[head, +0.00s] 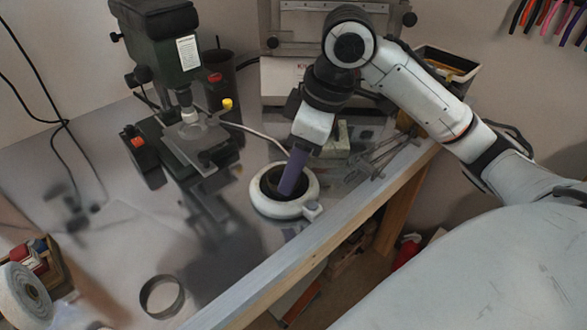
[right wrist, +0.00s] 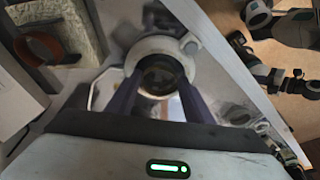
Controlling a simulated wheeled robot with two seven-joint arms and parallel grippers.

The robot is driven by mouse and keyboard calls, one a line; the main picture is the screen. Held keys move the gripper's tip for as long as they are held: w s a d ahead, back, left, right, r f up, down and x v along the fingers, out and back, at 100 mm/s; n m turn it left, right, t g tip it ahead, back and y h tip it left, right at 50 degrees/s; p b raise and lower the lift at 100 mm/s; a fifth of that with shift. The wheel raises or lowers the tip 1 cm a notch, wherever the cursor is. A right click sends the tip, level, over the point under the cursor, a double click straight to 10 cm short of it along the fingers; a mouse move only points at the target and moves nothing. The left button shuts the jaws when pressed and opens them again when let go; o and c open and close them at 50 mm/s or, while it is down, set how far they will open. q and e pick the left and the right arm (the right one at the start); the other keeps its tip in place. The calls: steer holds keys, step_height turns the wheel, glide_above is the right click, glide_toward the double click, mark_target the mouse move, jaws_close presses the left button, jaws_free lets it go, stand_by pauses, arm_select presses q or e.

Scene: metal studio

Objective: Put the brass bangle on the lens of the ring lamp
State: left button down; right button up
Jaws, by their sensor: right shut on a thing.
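The ring lamp (head: 258,208) is a white ring lying on the metal bench near its front edge. It also shows in the right wrist view (right wrist: 187,48). My right gripper (head: 287,190) points down into the lamp's opening. In the right wrist view its two dark fingers (right wrist: 160,84) stand apart with a dark round band between them. I take this band to be the brass bangle (right wrist: 160,63), held over the lens; its colour is hard to tell in shadow. The fingers and bangle hide most of the lens. I cannot tell whether bangle and lens touch. My left gripper is out of view.
Another ring-shaped band (head: 162,297), dull grey-brown, lies on the bench at lower left. A green drill press (head: 160,45) stands behind left. A white tape roll (head: 22,297) is at the far left. Metal tools (head: 385,150) lie right of the lamp. Bare bench lies between.

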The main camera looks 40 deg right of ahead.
steer(key=shift+f, duration=0.25)
steer(key=o, duration=1.3)
steer(key=shift+o, duration=0.2)
steer(key=p+v, duration=0.3)
steer(key=v, duration=0.9)
